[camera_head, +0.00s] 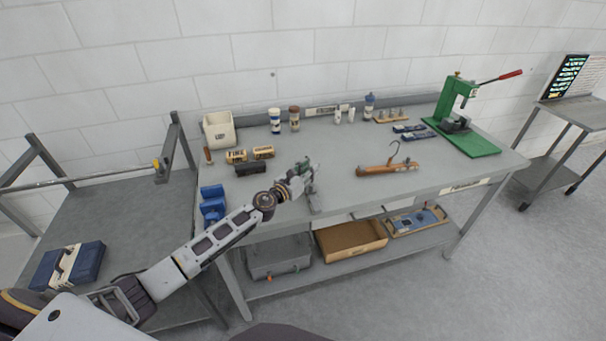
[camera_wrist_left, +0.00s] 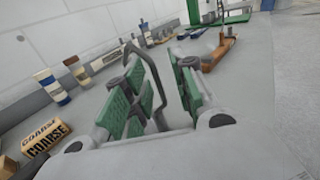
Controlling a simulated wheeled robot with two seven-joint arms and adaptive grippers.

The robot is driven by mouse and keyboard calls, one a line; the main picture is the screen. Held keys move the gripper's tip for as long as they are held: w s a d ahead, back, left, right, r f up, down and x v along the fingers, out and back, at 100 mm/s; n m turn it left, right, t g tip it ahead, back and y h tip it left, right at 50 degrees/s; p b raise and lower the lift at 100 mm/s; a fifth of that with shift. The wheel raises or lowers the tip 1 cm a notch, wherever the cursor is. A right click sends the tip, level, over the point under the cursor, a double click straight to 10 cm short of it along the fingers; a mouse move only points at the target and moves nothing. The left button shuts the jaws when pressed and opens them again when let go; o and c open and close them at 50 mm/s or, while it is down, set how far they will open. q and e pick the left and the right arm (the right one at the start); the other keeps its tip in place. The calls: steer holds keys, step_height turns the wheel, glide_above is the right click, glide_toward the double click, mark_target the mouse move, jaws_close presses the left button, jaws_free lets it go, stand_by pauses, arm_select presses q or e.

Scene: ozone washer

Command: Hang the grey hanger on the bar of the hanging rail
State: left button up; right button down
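The grey hanger (camera_head: 314,203) is mostly hidden by my left gripper; a narrow grey part shows below the gripper near the workbench's front edge. In the left wrist view its bent grey hook (camera_wrist_left: 151,68) rises between the green-padded fingers, nearer the left one. My left gripper (camera_head: 311,172) is over the bench, and in the left wrist view its fingers (camera_wrist_left: 168,92) stand apart, with a gap at the right finger. The hanging rail's bar (camera_head: 95,177) runs across the left side of the head view. My right gripper is not in view.
A green press (camera_head: 462,120) stands far right. A blue case (camera_head: 68,265) lies below the rail.

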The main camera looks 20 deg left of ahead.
arm_select(q)
steer(key=shift+r, duration=0.2)
steer(key=b+v, duration=0.2)
steer(key=v, duration=1)
stand_by(0.4)
stand_by(0.8)
